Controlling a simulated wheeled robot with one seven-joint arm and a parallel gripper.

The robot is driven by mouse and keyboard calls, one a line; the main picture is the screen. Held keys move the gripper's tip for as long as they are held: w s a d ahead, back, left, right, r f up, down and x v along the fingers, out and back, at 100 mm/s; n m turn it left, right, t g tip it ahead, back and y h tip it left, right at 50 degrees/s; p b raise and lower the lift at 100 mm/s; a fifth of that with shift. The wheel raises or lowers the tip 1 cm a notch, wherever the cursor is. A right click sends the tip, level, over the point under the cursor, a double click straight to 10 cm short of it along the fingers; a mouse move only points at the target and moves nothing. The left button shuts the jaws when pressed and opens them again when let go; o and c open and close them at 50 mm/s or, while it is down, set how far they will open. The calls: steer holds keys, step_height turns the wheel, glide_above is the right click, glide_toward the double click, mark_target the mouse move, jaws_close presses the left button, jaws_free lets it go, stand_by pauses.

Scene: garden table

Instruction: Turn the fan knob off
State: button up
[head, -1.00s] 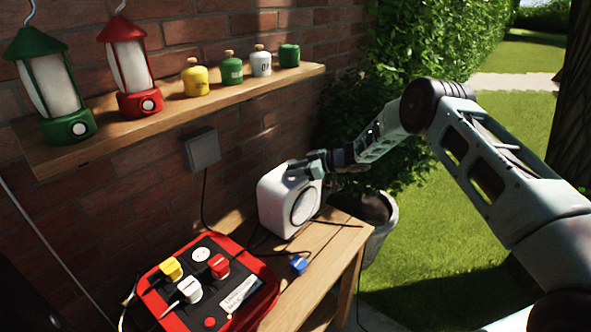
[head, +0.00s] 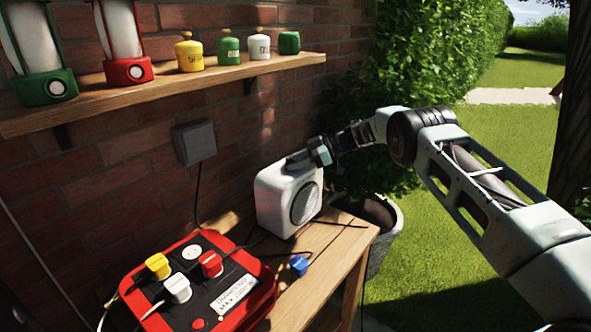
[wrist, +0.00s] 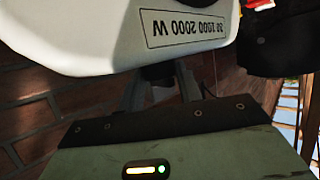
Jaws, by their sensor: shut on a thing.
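The fan (head: 272,205) is a white box with a round dark grille on its front. It stands on the wooden table beside the brick wall. In the wrist view its white body (wrist: 85,35) fills the top, with a label printed upside down. My gripper (head: 299,160) is at the top of the fan. In the wrist view my gripper (wrist: 160,88) is shut on a small dark part under the white body, which looks like the fan knob (wrist: 157,75). The fingers and shadow hide most of the knob, so its setting cannot be read.
A red power box (head: 245,307) with yellow, white and red plugs sits in front of the fan. A blue plug (head: 299,265) lies on the wooden table (head: 335,262). Cables run around the fan. A shelf (head: 200,84) with lanterns and small canisters hangs above.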

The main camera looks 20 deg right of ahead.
steer(key=o, duration=1)
steer(key=b+v, duration=0.3)
steer(key=v, duration=1.4)
steer(key=shift+d+r, duration=0.15)
steer(key=shift+d, duration=0.05)
